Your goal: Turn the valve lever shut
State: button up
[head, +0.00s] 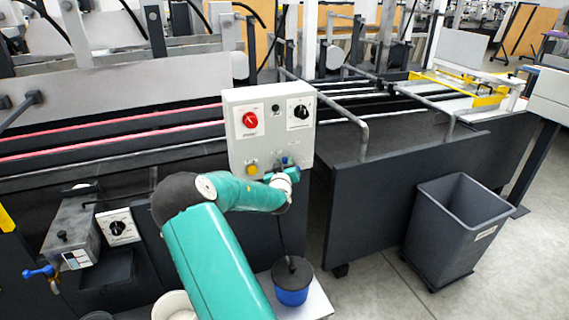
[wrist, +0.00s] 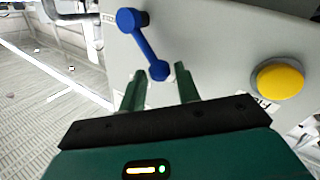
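A blue lever (wrist: 146,45) with rounded ends is on the face of a light grey control box (head: 272,130). In the wrist view it slants from upper left to lower right. My gripper (wrist: 159,78) is open, its two green fingers apart. The lever's lower end shows just ahead of the gap between the fingertips; I cannot tell whether they touch. In the head view, my gripper (head: 284,176) is at the box's lower right and mostly hides the lever (head: 286,161). Another blue handle (head: 38,272) on a brass fitting is at far left.
The box also carries a yellow button (wrist: 280,78), a red knob (head: 250,119) and a black knob (head: 300,111). A blue pot with a dark top (head: 292,285) stands below my gripper. A grey bin (head: 455,230) stands on the floor at right.

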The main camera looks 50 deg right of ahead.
jog(key=shift+w+d, duration=0.25)
jog(key=shift+d, duration=0.05)
grip_shut()
